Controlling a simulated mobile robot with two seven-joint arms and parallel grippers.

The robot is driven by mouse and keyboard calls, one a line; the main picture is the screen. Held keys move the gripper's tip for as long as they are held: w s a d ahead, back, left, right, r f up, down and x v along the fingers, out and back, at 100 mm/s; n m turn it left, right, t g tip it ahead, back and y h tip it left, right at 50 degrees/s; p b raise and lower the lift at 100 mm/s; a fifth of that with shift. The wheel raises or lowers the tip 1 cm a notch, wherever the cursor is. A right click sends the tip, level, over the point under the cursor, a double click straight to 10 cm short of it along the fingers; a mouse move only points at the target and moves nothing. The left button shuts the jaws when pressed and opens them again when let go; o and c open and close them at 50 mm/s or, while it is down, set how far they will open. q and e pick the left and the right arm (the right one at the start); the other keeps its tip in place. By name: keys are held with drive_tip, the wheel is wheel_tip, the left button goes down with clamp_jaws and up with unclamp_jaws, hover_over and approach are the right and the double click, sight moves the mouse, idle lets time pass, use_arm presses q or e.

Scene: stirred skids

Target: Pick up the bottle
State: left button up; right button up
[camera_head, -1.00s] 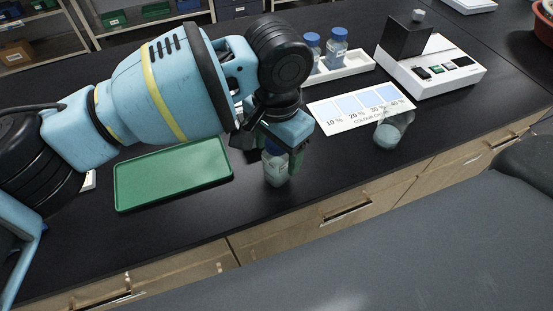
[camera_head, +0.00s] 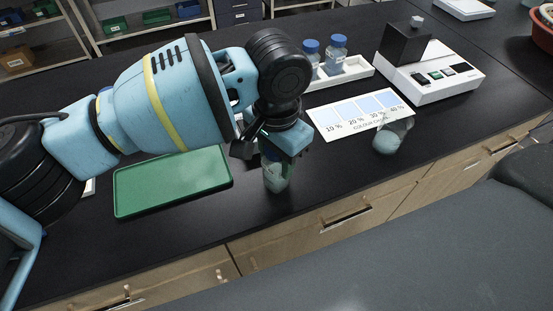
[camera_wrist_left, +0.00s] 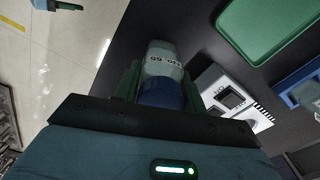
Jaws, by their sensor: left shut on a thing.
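The bottle (camera_head: 276,181) is small and clear, with pale contents. It stands upright at the front of the black bench, and I cannot tell whether its base touches the bench. My left gripper (camera_head: 278,156) comes down over its top and is shut on it, hiding the cap in the head view. In the left wrist view the bottle (camera_wrist_left: 164,62) shows a pale body with a printed label and a dark blue cap (camera_wrist_left: 162,93), between the green fingers. My right gripper is not in view.
A green tray (camera_head: 122,201) lies left of the bottle. Behind and right are a white rack (camera_head: 352,68) with blue-capped bottles, a colour chart (camera_head: 345,112), a glass beaker (camera_head: 388,141) and a white instrument (camera_head: 462,77). The bench's front edge is close.

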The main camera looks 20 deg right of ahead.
use_arm(q)
drive_tip(key=shift+r, duration=0.55)
drive_tip(key=shift+s+r, duration=0.3)
drive_tip(key=shift+r, duration=0.35)
drive_tip(key=shift+s+r, duration=0.3)
drive_tip(key=shift+r, duration=0.3)
drive_tip(key=s+r+p, duration=0.1)
drive_tip(key=s, duration=1.3)
drive_tip(key=shift+s+d+r, duration=0.15)
drive_tip(key=shift+s+d, duration=0.15)
drive_tip(key=shift+s, duration=0.1)
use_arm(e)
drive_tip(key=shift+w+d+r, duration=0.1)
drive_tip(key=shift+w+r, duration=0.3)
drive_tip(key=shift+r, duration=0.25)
use_arm(q)
drive_tip(key=shift+w, duration=0.1)
